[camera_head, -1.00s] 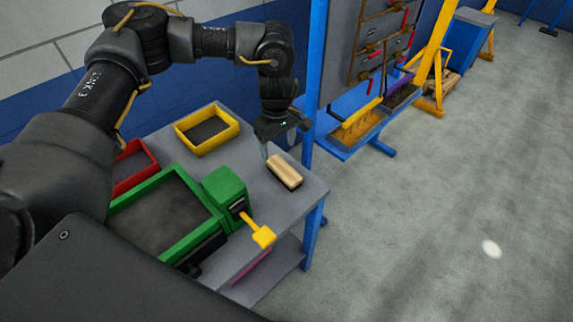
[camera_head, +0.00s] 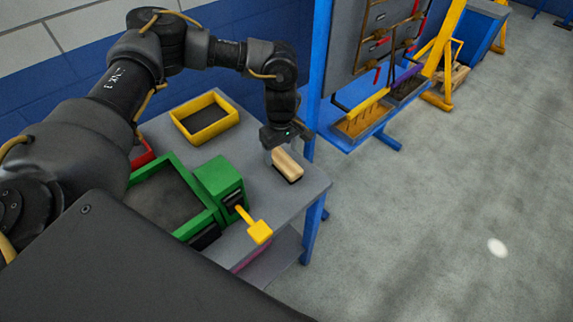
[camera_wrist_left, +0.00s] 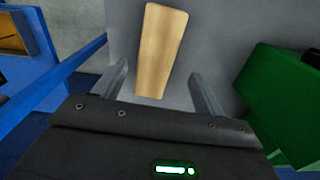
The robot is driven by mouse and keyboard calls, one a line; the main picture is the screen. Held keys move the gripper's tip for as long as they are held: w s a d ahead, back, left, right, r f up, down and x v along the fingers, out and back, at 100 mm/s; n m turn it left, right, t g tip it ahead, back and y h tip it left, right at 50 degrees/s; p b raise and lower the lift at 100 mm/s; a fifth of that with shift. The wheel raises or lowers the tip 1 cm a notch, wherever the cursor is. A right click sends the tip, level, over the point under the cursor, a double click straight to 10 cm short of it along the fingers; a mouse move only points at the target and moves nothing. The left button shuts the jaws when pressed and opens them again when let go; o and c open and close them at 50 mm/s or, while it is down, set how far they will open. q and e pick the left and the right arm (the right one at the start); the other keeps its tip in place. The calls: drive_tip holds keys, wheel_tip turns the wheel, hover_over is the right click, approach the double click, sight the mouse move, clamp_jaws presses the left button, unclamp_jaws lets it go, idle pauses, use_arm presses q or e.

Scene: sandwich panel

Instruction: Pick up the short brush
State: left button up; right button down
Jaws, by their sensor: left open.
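The short brush (camera_head: 287,164) has a light wooden back and dark bristles and lies on the grey table near its right corner. My left gripper (camera_head: 288,152) is just above the brush's far end, pointing down. In the left wrist view the brush (camera_wrist_left: 161,50) shows as a long wooden block, its near end between the two fingers. My left gripper (camera_wrist_left: 160,90) is open there, with a gap on either side of the wood. Whether the fingers reach down beside the brush is hard to tell. My right gripper is not in view.
A green machine (camera_head: 219,179) with a yellow lever (camera_head: 258,231) stands left of the brush. A yellow bin (camera_head: 204,134) and a red bin (camera_head: 142,157) are further left. A blue post (camera_head: 317,70) rises close behind the gripper. The table's (camera_head: 292,205) right part is otherwise bare.

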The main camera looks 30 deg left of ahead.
sight(283, 161)
use_arm(q)
drive_tip(key=shift+d+f, duration=0.1)
drive_tip(key=shift+d, duration=0.05)
drive_tip(key=shift+f+p, duration=0.35)
drive_tip(key=shift+p, duration=0.1)
wheel_tip(283, 161, down, 4)
drive_tip(key=shift+w+r+p, duration=0.1)
drive_tip(key=shift+r+p, duration=0.05)
drive_tip(key=shift+p, duration=0.5)
drive_tip(key=shift+f, duration=0.35)
